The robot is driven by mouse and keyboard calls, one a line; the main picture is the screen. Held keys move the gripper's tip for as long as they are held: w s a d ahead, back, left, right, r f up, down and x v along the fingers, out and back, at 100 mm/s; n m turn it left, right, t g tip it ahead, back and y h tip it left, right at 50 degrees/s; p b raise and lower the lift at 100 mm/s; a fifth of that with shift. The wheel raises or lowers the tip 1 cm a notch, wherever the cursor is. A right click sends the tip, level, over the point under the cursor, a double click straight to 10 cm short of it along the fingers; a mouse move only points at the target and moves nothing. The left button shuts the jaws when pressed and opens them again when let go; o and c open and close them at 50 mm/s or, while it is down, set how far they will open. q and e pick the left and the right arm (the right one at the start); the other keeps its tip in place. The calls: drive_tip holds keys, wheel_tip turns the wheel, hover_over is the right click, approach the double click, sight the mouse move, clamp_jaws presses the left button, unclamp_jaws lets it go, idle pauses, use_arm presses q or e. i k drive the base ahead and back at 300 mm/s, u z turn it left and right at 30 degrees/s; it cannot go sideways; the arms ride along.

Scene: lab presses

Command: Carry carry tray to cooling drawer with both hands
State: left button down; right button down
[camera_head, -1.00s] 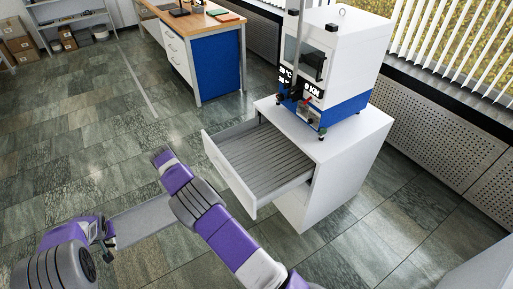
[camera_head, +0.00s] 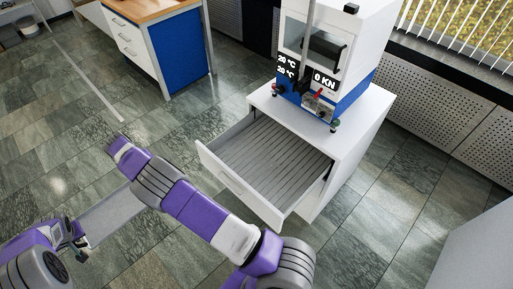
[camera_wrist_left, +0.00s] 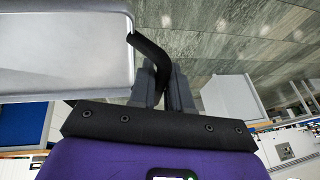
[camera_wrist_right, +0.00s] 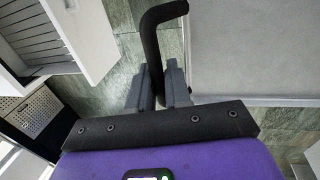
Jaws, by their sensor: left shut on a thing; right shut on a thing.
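The carry tray (camera_head: 112,213) is a flat grey tray, partly hidden behind my right arm in the head view. In the left wrist view its pale floor and rim (camera_wrist_left: 65,45) are at the left. It also shows at the right of the right wrist view (camera_wrist_right: 255,45). My left gripper (camera_wrist_left: 163,85) is shut on a black bent handle of the tray, and my right gripper (camera_wrist_right: 160,85) is shut on another such handle. The cooling drawer (camera_head: 228,178) is pulled out of a white cabinet, its ribbed floor bare. The tray is apart from it, to its left.
A blue and white press (camera_head: 330,60) stands on the white cabinet (camera_head: 355,125). A workbench (camera_head: 180,50) with a blue side and white drawers is at the back. A perforated wall panel (camera_head: 440,110) runs along the right. The tiled floor left of the drawer is clear.

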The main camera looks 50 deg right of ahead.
sight(263, 165)
drive_tip(key=i, duration=1.1)
drive_tip(key=z, duration=2.65)
